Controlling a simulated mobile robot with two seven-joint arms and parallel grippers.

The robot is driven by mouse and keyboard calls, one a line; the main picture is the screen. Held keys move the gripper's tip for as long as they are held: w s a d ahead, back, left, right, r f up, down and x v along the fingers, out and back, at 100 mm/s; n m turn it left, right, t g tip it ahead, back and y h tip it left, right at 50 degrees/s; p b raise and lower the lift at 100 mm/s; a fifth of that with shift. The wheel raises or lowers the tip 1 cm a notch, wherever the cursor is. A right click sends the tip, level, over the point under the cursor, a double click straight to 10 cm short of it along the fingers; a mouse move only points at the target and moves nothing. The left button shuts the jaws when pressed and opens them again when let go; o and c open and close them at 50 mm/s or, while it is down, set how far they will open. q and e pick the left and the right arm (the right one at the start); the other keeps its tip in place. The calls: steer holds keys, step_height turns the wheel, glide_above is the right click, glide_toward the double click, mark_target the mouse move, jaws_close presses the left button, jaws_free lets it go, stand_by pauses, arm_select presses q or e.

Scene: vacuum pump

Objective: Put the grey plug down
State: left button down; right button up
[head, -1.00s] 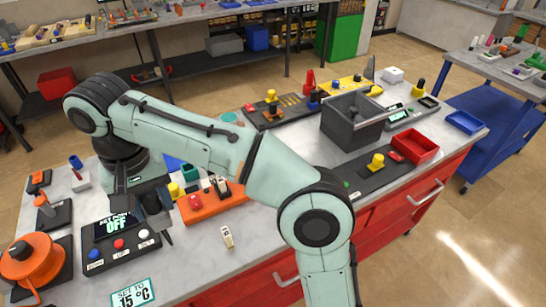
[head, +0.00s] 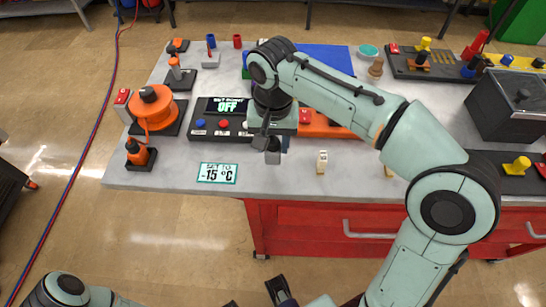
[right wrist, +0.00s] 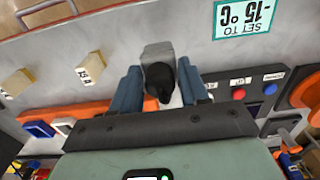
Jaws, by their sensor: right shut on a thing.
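The grey plug (right wrist: 158,54) is a small grey block with a black part. In the right wrist view it sits between the two blue fingers of my right gripper (right wrist: 160,88), which is shut on it. In the head view my right gripper (head: 270,143) points down at the front right corner of the control panel (head: 222,120), whose screen reads OFF. The plug (head: 273,157) shows below the fingers, low over the grey tabletop; I cannot tell if it touches. Dark parts at the bottom edge seem to be my left gripper (head: 280,292), cut off and unclear.
A "SET TO -15 °C" card (head: 217,173) lies left of the plug. A small pale labelled block (head: 322,162) stands to the right. An orange reel (head: 157,107) is at the left. Bare tabletop (head: 275,182) lies in front, up to the edge above red drawers.

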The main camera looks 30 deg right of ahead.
mark_target(273, 156)
steer(key=shift+f+b, duration=0.55)
steer(key=shift+f, duration=2.05)
steer(key=shift+f, duration=0.2)
steer(key=o, duration=1.1)
steer(key=shift+r, duration=0.1)
step_height(273, 156, up, 12)
steer(key=p, duration=0.3)
steer(key=shift+r, duration=0.1)
